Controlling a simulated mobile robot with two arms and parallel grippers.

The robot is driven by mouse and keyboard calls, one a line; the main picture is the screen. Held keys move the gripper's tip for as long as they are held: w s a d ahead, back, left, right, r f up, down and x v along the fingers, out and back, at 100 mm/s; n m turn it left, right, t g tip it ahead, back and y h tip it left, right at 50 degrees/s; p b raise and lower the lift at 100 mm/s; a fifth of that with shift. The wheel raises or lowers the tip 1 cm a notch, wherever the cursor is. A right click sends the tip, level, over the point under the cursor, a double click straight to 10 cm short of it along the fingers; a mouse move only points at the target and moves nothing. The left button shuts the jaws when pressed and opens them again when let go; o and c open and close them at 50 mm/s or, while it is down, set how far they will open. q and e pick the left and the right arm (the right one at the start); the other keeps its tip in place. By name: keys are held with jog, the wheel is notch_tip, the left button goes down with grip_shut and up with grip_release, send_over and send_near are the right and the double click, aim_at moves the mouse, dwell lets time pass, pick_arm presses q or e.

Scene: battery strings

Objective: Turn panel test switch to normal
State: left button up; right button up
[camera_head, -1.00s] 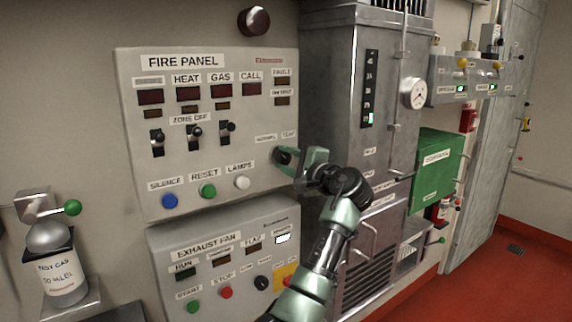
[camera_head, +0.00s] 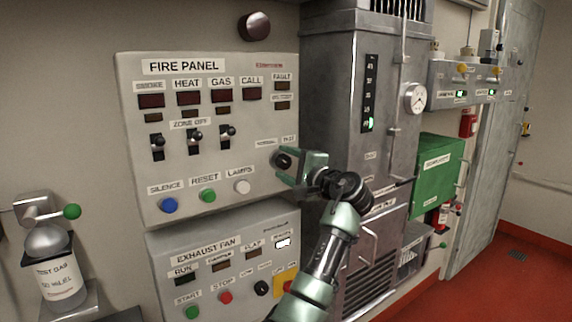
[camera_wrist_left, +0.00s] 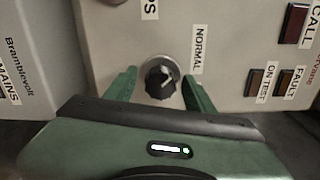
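The panel test switch is a round dark knob (camera_head: 283,160) at the lower right of the grey fire panel (camera_head: 130,120), under the NORMAL and TEST labels. The wrist view shows the knob (camera_wrist_left: 161,76) with a pale mark on its face, beside the NORMAL label (camera_wrist_left: 197,50). The TEST label is not visible there. My green left gripper (camera_wrist_left: 160,84) is open, one finger on each side of the knob, with a narrow gap visible. In the head view my left gripper (camera_head: 287,163) is at the knob and partly covers it. My right gripper is not in view.
Silence, reset and lamps buttons (camera_head: 207,195) sit left of the knob. The exhaust fan panel (camera_head: 160,250) is below. A grey metal cabinet (camera_head: 335,100) stands close on the right. A test gas can (camera_head: 62,282) is at the lower left.

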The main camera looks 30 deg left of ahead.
pick_arm(q)
jog(key=shift+d, duration=0.1)
jog(key=shift+d, duration=0.25)
jog(key=b+v, duration=0.2)
jog(key=v, duration=0.5)
jog(key=shift+s, duration=0.15)
